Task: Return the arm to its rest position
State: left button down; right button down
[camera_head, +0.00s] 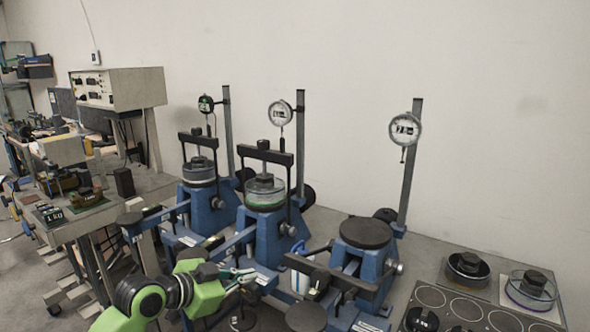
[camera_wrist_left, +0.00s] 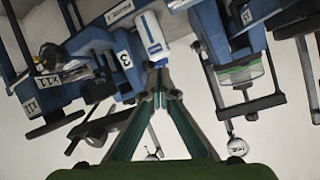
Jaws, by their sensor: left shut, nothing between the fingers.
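My left arm, green and black, comes in from the lower left in the head view. Its gripper (camera_head: 243,274) is in front of the blue lever frames, near the middle one's base. In the left wrist view the two fingers of the gripper (camera_wrist_left: 158,82) meet at their tips with nothing between them. A white and blue piece (camera_wrist_left: 151,38) shows just beyond the tips; I cannot tell whether they touch it. The right gripper is not in view.
Three blue lever frames stand in a row: left (camera_head: 211,209), middle (camera_head: 269,240) and right (camera_head: 365,262). Each has a post with a dial gauge. Round dishes (camera_head: 467,268) (camera_head: 531,288) sit on the bench at the right. A cluttered workbench (camera_head: 110,209) stands at the left.

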pick_arm(q)
jog(key=s+f+n+g+y, duration=0.3)
jog(key=s+f+n, duration=0.1)
jog(key=s+f, duration=1.45)
jog(key=s+a+f+n+g+y, duration=0.25)
jog(key=s+a, duration=0.25)
jog(key=s, duration=0.5)
jog(key=s+a+f+n+g+y, duration=0.1)
jog(key=s+a+f+n+y, duration=0.2)
jog(key=s, duration=0.7)
notch_tip(320, 180, down, 26)
jog(key=s+a+g, duration=0.1)
jog(key=s+g, duration=0.1)
jog(key=s+a+f, duration=0.3)
jog(key=s+f, duration=1.3)
jog(key=s, duration=0.1)
jog(key=shift+s+a+g, duration=0.15)
jog(key=shift+s+g, duration=0.15)
jog(key=shift+g, duration=0.05)
jog(key=shift+h, duration=0.25)
